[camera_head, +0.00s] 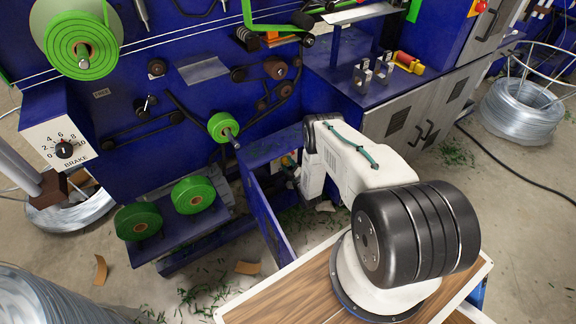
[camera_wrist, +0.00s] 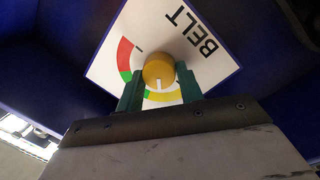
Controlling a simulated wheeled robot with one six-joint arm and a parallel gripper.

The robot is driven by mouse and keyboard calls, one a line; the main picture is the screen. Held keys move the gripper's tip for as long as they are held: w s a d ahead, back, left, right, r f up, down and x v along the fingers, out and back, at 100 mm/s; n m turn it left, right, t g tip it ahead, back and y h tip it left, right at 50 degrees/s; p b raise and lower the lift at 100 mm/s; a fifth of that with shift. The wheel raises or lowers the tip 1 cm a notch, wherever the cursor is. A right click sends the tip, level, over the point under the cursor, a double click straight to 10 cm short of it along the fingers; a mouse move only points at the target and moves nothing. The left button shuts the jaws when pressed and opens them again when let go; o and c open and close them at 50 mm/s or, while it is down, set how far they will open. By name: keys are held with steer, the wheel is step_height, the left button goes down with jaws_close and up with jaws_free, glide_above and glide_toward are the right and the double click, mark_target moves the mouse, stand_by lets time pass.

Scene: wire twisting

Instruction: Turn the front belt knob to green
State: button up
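The belt knob (camera_wrist: 159,68) is a round yellow knob on a white BELT panel (camera_wrist: 197,65), tilted in the wrist view. Its white mark points down in the picture, toward a yellow band. A red band with a green end shows left of the knob; a bit of green shows below, partly hidden by my gripper. My gripper (camera_wrist: 160,76) has dark green fingers, one on each side of the knob, and they look closed against its sides. In the head view my white arm reaches behind an open blue door, where the gripper and knob are hidden.
The blue door (camera_head: 268,215) stands open close beside my arm. A BRAKE panel with a black knob (camera_head: 64,150) is at the left. Green spools (camera_head: 193,195) sit on a low shelf. Wire coils (camera_head: 522,108) stand on the littered floor at right.

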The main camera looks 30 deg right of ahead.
steer(key=shift+m, duration=0.4)
steer(key=m, duration=0.4)
steer(key=shift+d+r+m, duration=0.1)
steer(key=shift+r+m, duration=0.05)
steer(key=shift+m, duration=0.15)
steer(key=m+y, duration=0.1)
steer(key=m, duration=0.3)
steer(key=shift+d+m+g, duration=0.1)
steer(key=shift+m+g, duration=0.2)
steer(key=shift+g, duration=0.1)
steer(key=o, duration=1)
steer(key=shift+s, duration=0.1)
steer(key=s, duration=0.7)
steer(key=shift+s+a+r, duration=0.25)
steer(key=shift+s+r, duration=0.05)
steer(key=shift+r, duration=0.15)
